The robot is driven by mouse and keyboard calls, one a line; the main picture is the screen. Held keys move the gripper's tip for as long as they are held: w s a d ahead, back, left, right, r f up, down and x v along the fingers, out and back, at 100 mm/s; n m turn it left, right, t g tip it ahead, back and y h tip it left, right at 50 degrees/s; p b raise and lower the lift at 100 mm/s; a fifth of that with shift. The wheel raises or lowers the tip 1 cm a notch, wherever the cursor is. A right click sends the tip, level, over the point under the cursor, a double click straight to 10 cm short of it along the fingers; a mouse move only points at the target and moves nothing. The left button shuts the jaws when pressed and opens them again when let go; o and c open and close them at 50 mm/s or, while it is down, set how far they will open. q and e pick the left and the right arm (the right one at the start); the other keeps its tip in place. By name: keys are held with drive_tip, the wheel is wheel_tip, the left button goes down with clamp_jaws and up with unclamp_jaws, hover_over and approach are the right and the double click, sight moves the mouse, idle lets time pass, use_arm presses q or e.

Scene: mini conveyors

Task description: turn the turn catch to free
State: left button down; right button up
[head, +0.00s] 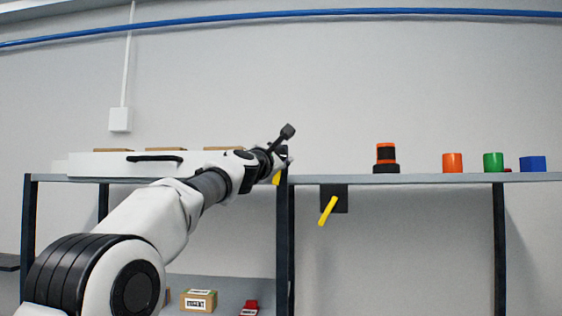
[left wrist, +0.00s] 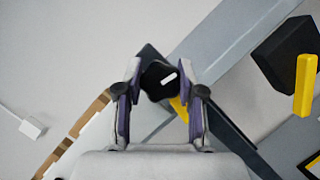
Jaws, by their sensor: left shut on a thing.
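The turn catch appears to be the dark knob with a white mark (left wrist: 154,80), seen in the left wrist view between my left fingers. A small yellow part (left wrist: 180,109) shows just behind it, and a bit of yellow (head: 277,178) shows under the gripper in the head view. My left gripper (left wrist: 162,70) is shut on the knob, one finger on each side. In the head view my left gripper (head: 284,160) is at the shelf's front edge by a dark post, and it hides the knob. My right gripper is not in view.
A yellow lever (head: 327,210) on a black plate hangs under the shelf edge (head: 400,179), to the right. An orange-and-black stack (head: 386,158) and orange (head: 452,163), green (head: 493,162) and blue (head: 533,164) pieces stand on the shelf. A white drawer-like box (head: 110,164) is left.

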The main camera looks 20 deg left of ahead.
use_arm(q)
drive_tip(key=shift+s+r+n+y, duration=0.15)
drive_tip(key=shift+r+n+y, duration=0.25)
drive_tip(key=shift+r+n, duration=0.15)
drive_tip(key=c, duration=0.8)
unclamp_jaws()
drive_tip(key=shift+c, duration=0.2)
drive_tip(key=shift+o, duration=0.7)
drive_tip(key=shift+w+f, duration=0.2)
drive_tip(key=shift+w, duration=0.05)
drive_tip(key=shift+w+f, duration=0.1)
drive_tip(key=shift+f, duration=0.05)
